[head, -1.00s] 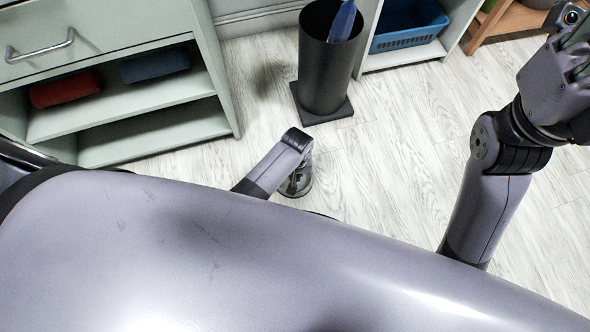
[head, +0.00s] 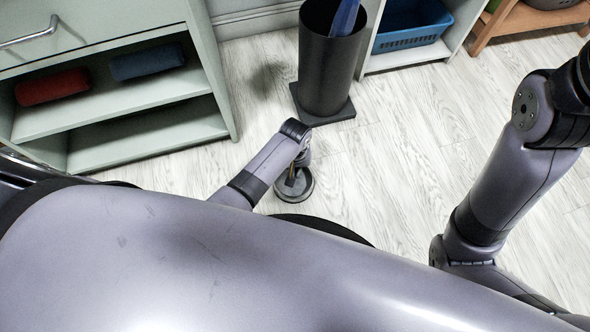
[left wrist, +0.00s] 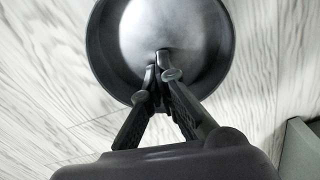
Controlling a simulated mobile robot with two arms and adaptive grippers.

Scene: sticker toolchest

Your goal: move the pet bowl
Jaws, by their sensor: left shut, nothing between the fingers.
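The pet bowl is a round dark grey metal bowl on the floor. It shows small in the head view (head: 305,190), partly hidden by my left arm and gripper. In the left wrist view the bowl (left wrist: 193,32) fills the top middle, its inside empty and shiny. My left gripper (head: 291,179) points down at the bowl. In the left wrist view the left fingertips (left wrist: 162,68) are together, in front of the bowl's interior, with nothing between them. I cannot tell if they touch the bowl. My right gripper is outside both views; only its arm shows at the right.
A tall black bin (head: 326,70) with a blue item stands beyond the bowl. A green-grey cabinet (head: 222,95) with red and blue rolls is at left. A shelf with a blue basket (head: 412,28) and a wooden stand (head: 515,22) are at back right. The floor between is clear.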

